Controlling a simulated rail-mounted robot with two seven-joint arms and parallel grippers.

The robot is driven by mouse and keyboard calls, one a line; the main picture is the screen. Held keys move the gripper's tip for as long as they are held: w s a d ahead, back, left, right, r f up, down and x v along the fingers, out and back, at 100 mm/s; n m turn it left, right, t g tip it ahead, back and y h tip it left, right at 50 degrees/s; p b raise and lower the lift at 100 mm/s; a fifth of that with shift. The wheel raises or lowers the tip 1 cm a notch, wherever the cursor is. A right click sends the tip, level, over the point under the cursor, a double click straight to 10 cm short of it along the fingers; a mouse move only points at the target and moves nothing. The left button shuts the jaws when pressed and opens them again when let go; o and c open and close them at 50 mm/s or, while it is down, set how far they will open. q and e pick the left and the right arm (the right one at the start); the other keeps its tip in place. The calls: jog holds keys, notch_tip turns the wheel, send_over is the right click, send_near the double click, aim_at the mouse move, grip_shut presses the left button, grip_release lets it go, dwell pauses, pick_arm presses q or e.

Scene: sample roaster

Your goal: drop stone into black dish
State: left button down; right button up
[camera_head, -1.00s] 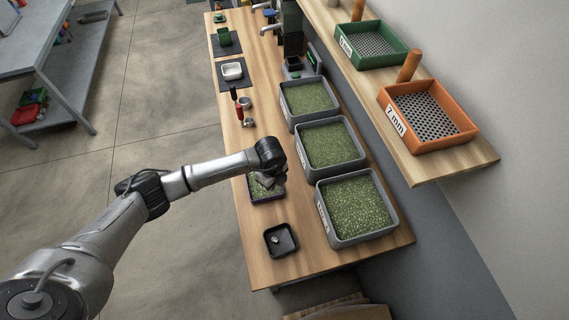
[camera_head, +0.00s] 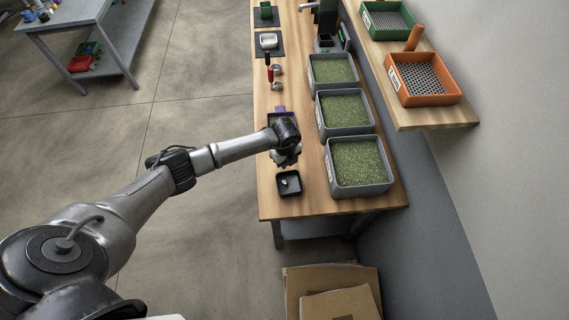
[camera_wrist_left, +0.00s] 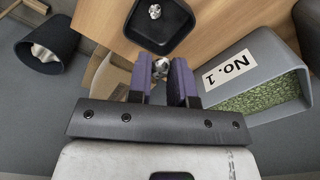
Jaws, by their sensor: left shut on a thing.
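The black dish (camera_head: 294,188) sits near the front end of the wooden bench, with a small pale stone (camera_head: 285,181) in it. The dish (camera_wrist_left: 165,36) also shows at the top of the left wrist view, again with a stone (camera_wrist_left: 155,11) inside. My left gripper (camera_head: 287,160) is just behind the dish and above the bench in the head view. In the left wrist view its purple fingers (camera_wrist_left: 162,70) are shut on a small grey stone (camera_wrist_left: 162,62), held apart from the dish. My right gripper is not in view.
Three grey bins of green beans line the bench's right side; the nearest (camera_head: 331,178) is beside the dish. A purple-edged tray (camera_head: 280,109) lies behind my gripper, partly hidden. An orange sieve (camera_head: 448,99) stands on the shelf. Cardboard boxes (camera_head: 300,290) are on the floor.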

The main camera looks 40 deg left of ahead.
pick_arm(q)
jog(key=shift+s+d+f+b, duration=0.1)
jog(key=shift+f+b, duration=0.2)
jog(key=shift+f, duration=0.15)
jog(key=shift+s+d+f+b, duration=0.1)
jog(key=shift+f+b, duration=0.15)
jog(key=shift+f, duration=0.2)
notch_tip(320, 180, down, 4)
jog(key=b, duration=0.3)
jog(key=shift+b, duration=0.4)
jog(key=c, duration=0.9)
grip_release()
jog(key=shift+c, duration=0.2)
notch_tip(320, 180, up, 14)
jog(key=shift+f+b, duration=0.1)
jog(key=shift+b, duration=0.25)
